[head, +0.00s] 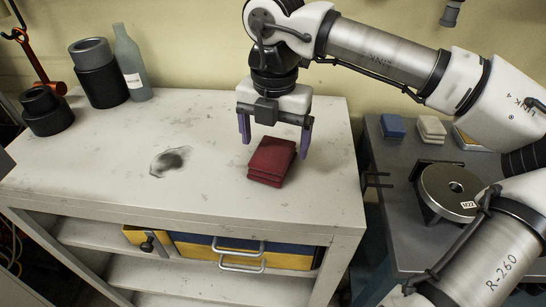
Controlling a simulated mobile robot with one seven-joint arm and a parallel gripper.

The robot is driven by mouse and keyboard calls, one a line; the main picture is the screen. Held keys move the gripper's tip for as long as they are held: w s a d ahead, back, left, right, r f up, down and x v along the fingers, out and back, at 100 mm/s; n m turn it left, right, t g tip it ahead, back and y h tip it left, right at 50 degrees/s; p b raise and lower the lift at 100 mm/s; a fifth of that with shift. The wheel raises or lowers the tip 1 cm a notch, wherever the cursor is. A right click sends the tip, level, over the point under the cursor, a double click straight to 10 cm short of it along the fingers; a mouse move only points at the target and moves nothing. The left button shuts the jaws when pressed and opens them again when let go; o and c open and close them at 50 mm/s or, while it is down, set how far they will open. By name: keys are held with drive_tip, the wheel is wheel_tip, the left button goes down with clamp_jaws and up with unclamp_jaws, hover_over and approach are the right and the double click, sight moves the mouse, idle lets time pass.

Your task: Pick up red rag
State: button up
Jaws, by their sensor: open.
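The red rag (271,163) is a folded, layered dark red cloth. It lies on the right part of the white bench top (110,180). My gripper (275,142) points down over the rag, with one purple finger to the left and one to the right of it in the picture. The fingers are wide apart and nothing is between them. The fingertips look higher than the bench top, around or just above the rag's far edge; the exact gap cannot be told.
A dark smudge (170,161) marks the bench left of the rag. A bottle (132,64) and dark cylindrical sockets (100,75) stand at the back left. On the grey side table (400,185) at right are a blue cloth (392,126), a beige cloth (431,129) and a round metal disc (449,191).

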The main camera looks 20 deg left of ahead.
sight(273, 153)
drive_tip(key=f, duration=0.2)
drive_tip(key=f+p, duration=0.1)
drive_tip(key=f, duration=0.1)
drive_tip(key=shift+w+a+f, duration=0.2)
drive_tip(key=shift+f, duration=0.2)
drive_tip(key=c, duration=1.1)
drive_tip(key=shift+o, duration=0.2)
drive_tip(key=shift+r, duration=0.15)
wheel_tip(273, 153, up, 20)
drive_tip(key=b, duration=0.1)
drive_tip(key=o, duration=0.4)
drive_tip(key=c, duration=0.3)
